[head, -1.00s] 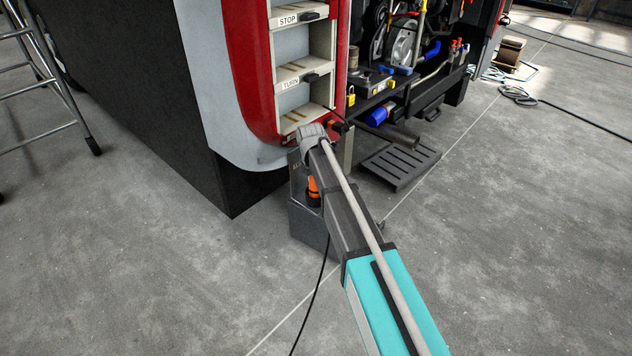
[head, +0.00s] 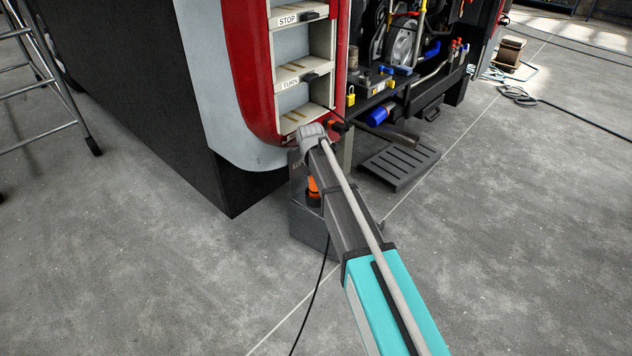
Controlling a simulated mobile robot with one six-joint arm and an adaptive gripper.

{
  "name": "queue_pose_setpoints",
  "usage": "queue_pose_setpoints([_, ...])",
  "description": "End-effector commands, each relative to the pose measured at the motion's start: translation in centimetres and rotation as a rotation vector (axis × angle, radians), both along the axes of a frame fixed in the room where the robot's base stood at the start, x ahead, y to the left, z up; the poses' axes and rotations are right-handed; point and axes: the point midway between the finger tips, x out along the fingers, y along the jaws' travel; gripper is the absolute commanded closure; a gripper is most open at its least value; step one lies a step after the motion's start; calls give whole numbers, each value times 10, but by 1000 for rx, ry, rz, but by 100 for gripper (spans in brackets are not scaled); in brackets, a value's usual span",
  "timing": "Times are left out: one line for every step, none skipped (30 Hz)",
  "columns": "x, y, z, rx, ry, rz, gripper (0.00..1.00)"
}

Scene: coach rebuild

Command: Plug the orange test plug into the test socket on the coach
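An orange part (head: 313,188), possibly the orange test plug, shows at a dark grey box-like stand (head: 310,222) on the floor. My arm hides much of it. The coach (head: 240,75) stands behind, with a red and grey rear corner. I cannot make out the test socket for certain. A small dark and red fitting (head: 337,126) sits just right of my arm's grey end. My gripper (head: 312,133) is at the far end of my arm, by the coach's lower corner. Its fingers do not show clearly, so I cannot tell whether it holds anything.
A black cable (head: 312,300) runs from near the stand to the bottom edge. A slotted dark step (head: 400,165) lies right of the arm under the open engine bay (head: 400,60). A ladder (head: 60,85) stands at left. The floor in front is mostly clear.

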Motion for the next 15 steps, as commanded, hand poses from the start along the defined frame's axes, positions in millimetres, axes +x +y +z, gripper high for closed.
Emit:
queue_pose_setpoints([0,0,0,0,0,0,100])
queue_pose_setpoints([0,0,0,0,0,0,100])
queue_pose_setpoints([0,0,0,0,0,0,100])
queue_pose_setpoints([0,0,0,0,0,0,100])
queue_pose_setpoints([0,0,0,0,0,0,100])
queue_pose_setpoints([0,0,0,0,0,0,100])
queue_pose_setpoints([0,0,0,0,0,0,100])
queue_pose_setpoints([0,0,-1,0,0,0,100])
queue_pose_setpoints([0,0,-1,0,0,0,100])
queue_pose_setpoints([0,0,-1,0,0,0,100])
queue_pose_setpoints([0,0,-2,0,0,0,100])
queue_pose_setpoints([0,0,-2,0,0,0,100])
queue_pose_setpoints([0,0,-3,0,0,0,100])
queue_pose_setpoints([0,0,-3,0,0,0,100])
queue_pose_setpoints([0,0,-4,0,0,0,100])
